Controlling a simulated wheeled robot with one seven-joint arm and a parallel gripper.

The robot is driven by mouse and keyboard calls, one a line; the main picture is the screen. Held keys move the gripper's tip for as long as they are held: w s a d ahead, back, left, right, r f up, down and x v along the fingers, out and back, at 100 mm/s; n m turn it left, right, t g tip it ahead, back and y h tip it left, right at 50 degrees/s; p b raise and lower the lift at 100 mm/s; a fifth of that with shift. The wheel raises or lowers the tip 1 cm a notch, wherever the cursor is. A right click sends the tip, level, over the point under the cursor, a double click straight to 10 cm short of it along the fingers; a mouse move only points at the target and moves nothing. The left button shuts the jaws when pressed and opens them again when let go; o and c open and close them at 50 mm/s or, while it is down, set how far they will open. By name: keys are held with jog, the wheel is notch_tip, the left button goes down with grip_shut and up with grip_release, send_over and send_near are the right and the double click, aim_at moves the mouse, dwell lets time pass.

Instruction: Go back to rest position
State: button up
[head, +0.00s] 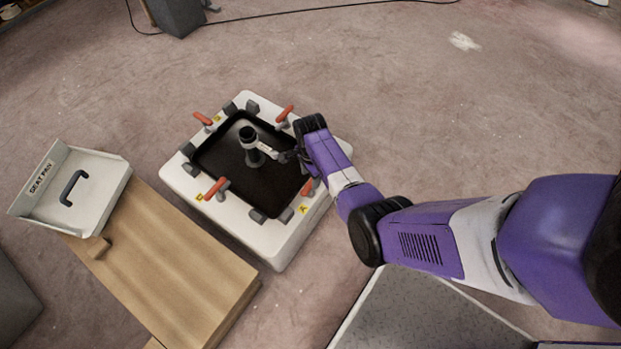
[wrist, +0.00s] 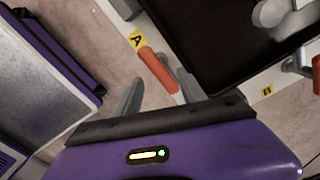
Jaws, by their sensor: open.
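My gripper (wrist: 157,84) is open in the wrist view, its two grey fingers on either side of the orange handle of the clamp by yellow label A (wrist: 137,39). I cannot tell whether they touch the handle. In the head view my arm reaches over the right side of the white fixture (head: 273,240), and the fingertips are not clear there. The orange clamp handle (head: 309,187) near label A shows beside my arm.
More orange-handled clamps (head: 215,188) ring the tray. A wooden bench (head: 165,255) stands to the left, bearing a pale tray marked SEAT PAN (head: 105,185) with a dark handle. A grey block (head: 178,15) and a cable lie at the back. The floor behind the fixture is clear.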

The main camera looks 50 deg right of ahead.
jog(key=shift+r, duration=0.65)
